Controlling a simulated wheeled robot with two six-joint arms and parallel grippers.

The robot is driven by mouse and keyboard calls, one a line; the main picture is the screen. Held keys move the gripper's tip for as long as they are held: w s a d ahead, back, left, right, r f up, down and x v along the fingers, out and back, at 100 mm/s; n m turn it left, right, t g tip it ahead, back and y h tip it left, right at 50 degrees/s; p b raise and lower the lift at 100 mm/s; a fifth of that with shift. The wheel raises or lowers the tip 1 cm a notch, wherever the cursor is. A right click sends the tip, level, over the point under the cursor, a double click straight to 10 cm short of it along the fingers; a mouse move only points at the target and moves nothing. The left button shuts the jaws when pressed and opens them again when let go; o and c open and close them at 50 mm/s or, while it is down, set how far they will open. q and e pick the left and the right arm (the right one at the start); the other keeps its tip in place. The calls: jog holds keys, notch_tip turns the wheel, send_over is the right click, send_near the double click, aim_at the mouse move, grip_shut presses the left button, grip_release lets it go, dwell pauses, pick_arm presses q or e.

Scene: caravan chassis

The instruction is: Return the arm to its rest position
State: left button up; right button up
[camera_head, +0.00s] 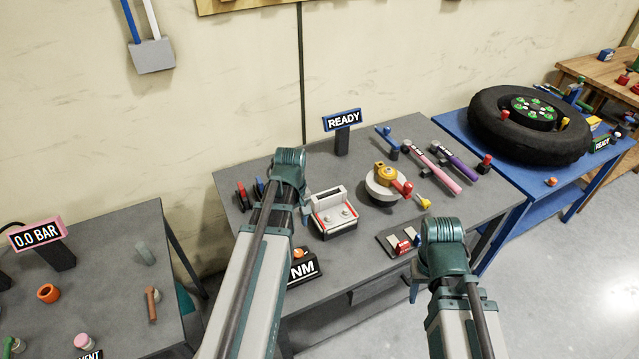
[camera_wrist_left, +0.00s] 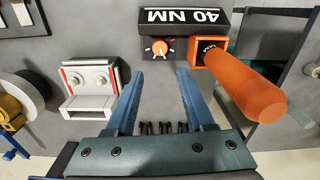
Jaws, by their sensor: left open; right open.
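My left arm (camera_head: 262,245) reaches up from the bottom over the grey table, its wrist bent down near the table's left part. My left gripper (camera_wrist_left: 159,80) is open and empty; its two blue fingers stand apart over bare grey tabletop in the left wrist view. In the head view it is mostly hidden behind its wrist. My right arm (camera_head: 463,315) comes in at the bottom right. Its wrist is bent down at the table's front edge, and the right gripper (camera_head: 414,290) shows only in part below it, open.
Near the left fingers are a white-and-red block (camera_wrist_left: 90,85), a black "40 NM" box (camera_wrist_left: 183,25) and an orange-handled tool (camera_wrist_left: 245,90) in its holder. A READY sign (camera_head: 342,120) stands at the back. A tyre (camera_head: 530,125) lies on a blue table at right.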

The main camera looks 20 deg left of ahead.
pick_arm(q)
jog(key=s+d+m, duration=0.4)
jog(key=d+m, duration=0.3)
jog(key=d, duration=0.5)
jog(key=s+d+m+y, duration=0.1)
jog(key=s+d+m, duration=0.2)
jog(key=d+m, duration=0.4)
jog(key=d, duration=0.6)
jog(key=shift+s+m, duration=0.35)
jog(key=shift+m, duration=0.05)
